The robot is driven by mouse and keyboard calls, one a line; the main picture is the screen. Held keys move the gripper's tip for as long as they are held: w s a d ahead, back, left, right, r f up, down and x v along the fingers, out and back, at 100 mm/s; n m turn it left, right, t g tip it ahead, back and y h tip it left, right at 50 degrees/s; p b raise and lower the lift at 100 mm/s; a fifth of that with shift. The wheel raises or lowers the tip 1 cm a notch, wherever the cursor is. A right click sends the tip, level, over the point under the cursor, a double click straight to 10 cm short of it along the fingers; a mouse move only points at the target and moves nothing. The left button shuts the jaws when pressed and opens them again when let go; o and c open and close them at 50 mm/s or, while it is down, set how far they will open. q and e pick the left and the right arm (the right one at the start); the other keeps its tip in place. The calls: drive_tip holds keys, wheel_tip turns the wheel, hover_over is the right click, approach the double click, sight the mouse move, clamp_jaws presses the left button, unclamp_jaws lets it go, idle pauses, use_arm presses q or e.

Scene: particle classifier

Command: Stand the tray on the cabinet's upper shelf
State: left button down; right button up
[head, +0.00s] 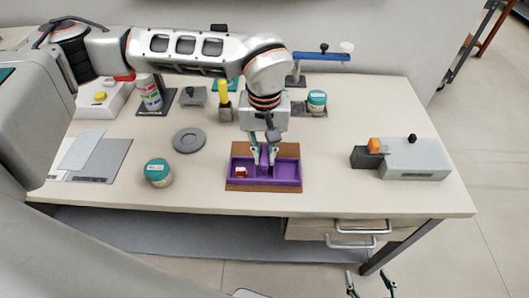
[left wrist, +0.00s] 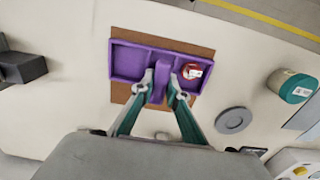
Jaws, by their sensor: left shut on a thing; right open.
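The purple tray (head: 238,178) sits on a brown mat (head: 290,151) near the table's front edge, and it also shows in the left wrist view (left wrist: 128,44). A small red and white item (head: 241,172) lies in its left compartment in the head view. My left gripper (head: 264,160) reaches down from above and is shut on the tray's raised middle part (left wrist: 163,75). My right gripper (head: 370,284) is open and empty at the bottom of the head view, below the table front. No cabinet shelf is clearly seen.
A teal-lidded jar (head: 158,173) and a grey disc (head: 189,140) stand left of the tray. A grey box device (head: 414,160) is at the right. Drawers with metal handles (head: 358,227) are under the table. The tabletop between tray and device is clear.

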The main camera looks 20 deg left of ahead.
use_arm(q)
drive_tip(key=c, duration=2.3)
unclamp_jaws()
drive_tip(key=shift+f, duration=0.15)
drive_tip(key=shift+c, duration=0.2)
drive_tip(key=o, duration=0.4)
drive_tip(key=shift+c, duration=0.2)
